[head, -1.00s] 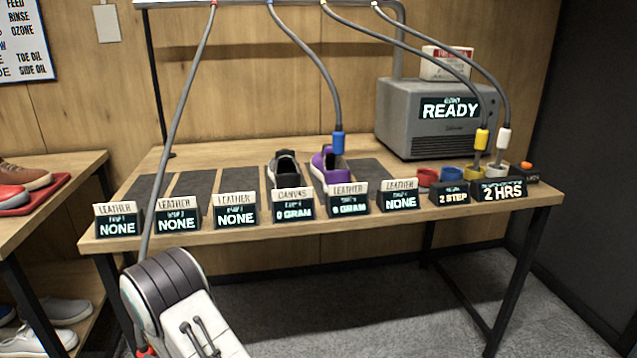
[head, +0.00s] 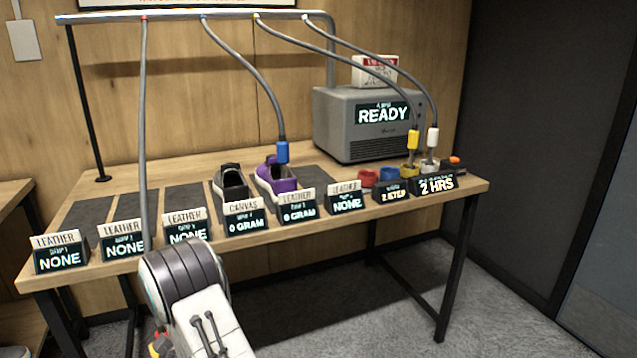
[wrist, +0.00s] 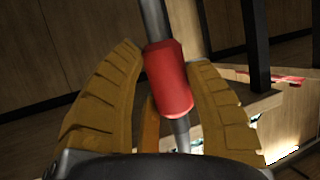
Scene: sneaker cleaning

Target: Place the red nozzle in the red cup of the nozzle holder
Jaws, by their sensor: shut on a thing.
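The red nozzle (wrist: 169,82) hangs on a grey hose and sits between the two ochre fingers of my gripper (wrist: 168,85) in the wrist view. The fingers are shut on it. In the head view my arm covers most of the gripper, and the nozzle cannot be made out clearly; its hose (head: 142,110) runs up to the rail. The red cup (head: 367,178) of the nozzle holder is at the right of the table and looks empty. My gripper is well to the left of it, below the table's front edge.
A blue cup (head: 388,174) stands beside the red one. The yellow nozzle (head: 413,139) and white nozzle (head: 432,137) stand in their cups. The blue nozzle (head: 282,152) hangs over a purple sneaker (head: 272,180). Label stands (head: 187,228) line the table front (head: 465,190).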

